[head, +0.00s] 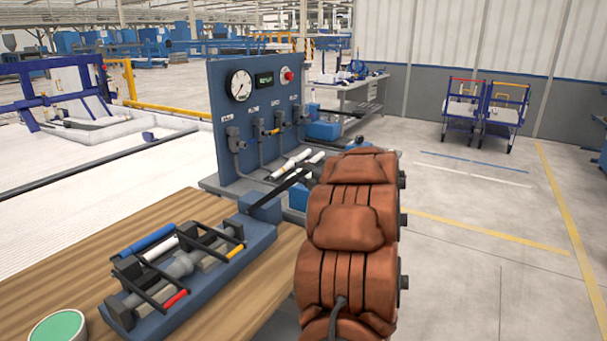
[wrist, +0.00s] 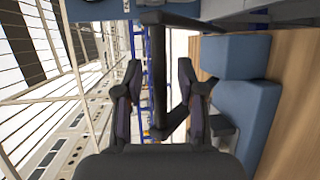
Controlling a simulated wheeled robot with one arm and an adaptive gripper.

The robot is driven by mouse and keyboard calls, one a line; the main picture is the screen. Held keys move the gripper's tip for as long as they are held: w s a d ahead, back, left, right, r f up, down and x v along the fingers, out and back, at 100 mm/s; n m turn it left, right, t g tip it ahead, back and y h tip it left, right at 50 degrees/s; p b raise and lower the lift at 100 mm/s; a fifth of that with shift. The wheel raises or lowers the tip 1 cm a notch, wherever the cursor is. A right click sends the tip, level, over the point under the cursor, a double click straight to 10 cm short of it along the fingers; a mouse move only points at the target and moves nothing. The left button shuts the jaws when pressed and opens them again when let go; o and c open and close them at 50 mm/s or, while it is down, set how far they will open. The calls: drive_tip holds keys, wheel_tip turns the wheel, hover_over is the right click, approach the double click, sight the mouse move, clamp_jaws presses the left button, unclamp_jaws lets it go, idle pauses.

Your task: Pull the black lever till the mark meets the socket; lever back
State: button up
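The black lever (head: 287,187) rises from a blue block at the far right end of the blue fixture (head: 262,238) on the wooden table. In the wrist view the dark lever bar (wrist: 159,75) runs between the two fingers of my gripper (wrist: 160,66). The fingers stand apart, with a gap showing on each side of the bar. In the head view my brown-covered arm hides the gripper. The fixture holds a grey socket (head: 179,266) among black clamp bars with red and yellow ends. I cannot make out the mark.
A green-topped round tin (head: 58,328) stands at the table's front left. A blue panel (head: 258,115) with a gauge, red button and valves stands behind the fixture. White pipes (head: 290,164) lie near it. Open floor is on the right, with carts (head: 484,108) far back.

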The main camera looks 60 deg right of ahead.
clamp_jaws()
idle(0.6)
